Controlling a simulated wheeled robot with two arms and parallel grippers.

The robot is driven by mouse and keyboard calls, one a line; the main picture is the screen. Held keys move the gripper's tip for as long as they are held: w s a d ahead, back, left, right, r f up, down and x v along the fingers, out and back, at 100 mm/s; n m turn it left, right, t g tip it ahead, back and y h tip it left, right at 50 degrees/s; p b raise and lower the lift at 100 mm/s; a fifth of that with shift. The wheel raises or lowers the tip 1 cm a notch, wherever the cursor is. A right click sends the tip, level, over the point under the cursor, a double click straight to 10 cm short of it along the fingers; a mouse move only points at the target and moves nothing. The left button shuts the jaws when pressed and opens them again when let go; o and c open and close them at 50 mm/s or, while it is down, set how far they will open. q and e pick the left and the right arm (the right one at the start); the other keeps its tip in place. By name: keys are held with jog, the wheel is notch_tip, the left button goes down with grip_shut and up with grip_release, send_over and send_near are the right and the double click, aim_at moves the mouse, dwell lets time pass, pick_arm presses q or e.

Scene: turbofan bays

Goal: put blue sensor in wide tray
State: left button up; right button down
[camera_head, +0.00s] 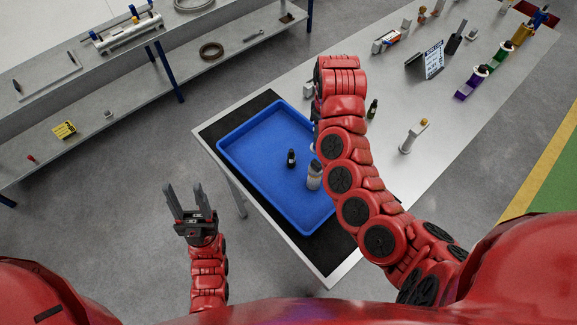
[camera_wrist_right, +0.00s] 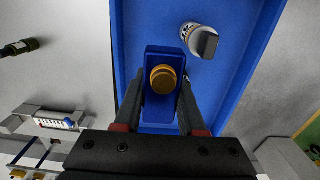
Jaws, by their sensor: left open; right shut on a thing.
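The wide tray is the large blue tray (camera_head: 245,142) on the table. It also fills the middle of the right wrist view (camera_wrist_right: 260,25). In that view my right gripper (camera_wrist_right: 161,98) is shut on the blue sensor (camera_wrist_right: 158,55), a blue block with a round brass-coloured part. The sensor is seen over the tray; its height above the floor of the tray is unclear. In the head view my right arm hides the sensor and the gripper's fingers. My left gripper (camera_head: 187,197) is open and empty, left of the table.
A black bottle (camera_head: 291,159) and a white bottle with a grey cap (camera_head: 314,176) stand in the tray. Another dark bottle (camera_head: 372,109) and a grey fitting (camera_head: 412,137) are on the table right of my arm. The tray's left part is clear.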

notch_tip(320, 180, down, 4)
jog(key=shift+w+a+r+b, duration=0.1)
jog(key=shift+w+r+b, duration=0.1)
jog(key=shift+b, duration=1.05)
jog(key=shift+w+a+f+b, duration=0.25)
jog(key=shift+a+b, duration=0.1)
jog(key=shift+b, duration=0.15)
jog(key=w+a+f+b, duration=0.1)
jog(key=w+a, duration=0.1)
jog(key=a, duration=0.2)
jog(key=w+a+f+b, duration=0.1)
jog(key=w+a, duration=0.1)
jog(key=a, duration=0.3)
jog(key=w+a+f+b, duration=0.1)
jog(key=w+a, duration=0.2)
jog(key=a, duration=0.1)
jog(key=shift+a+f+b, duration=0.15)
jog(key=shift+f+b, duration=0.15)
jog(key=shift+f, duration=0.1)
jog(key=shift+w+f, duration=0.1)
jog(key=shift+f, duration=0.2)
jog(key=shift+f, duration=0.1)
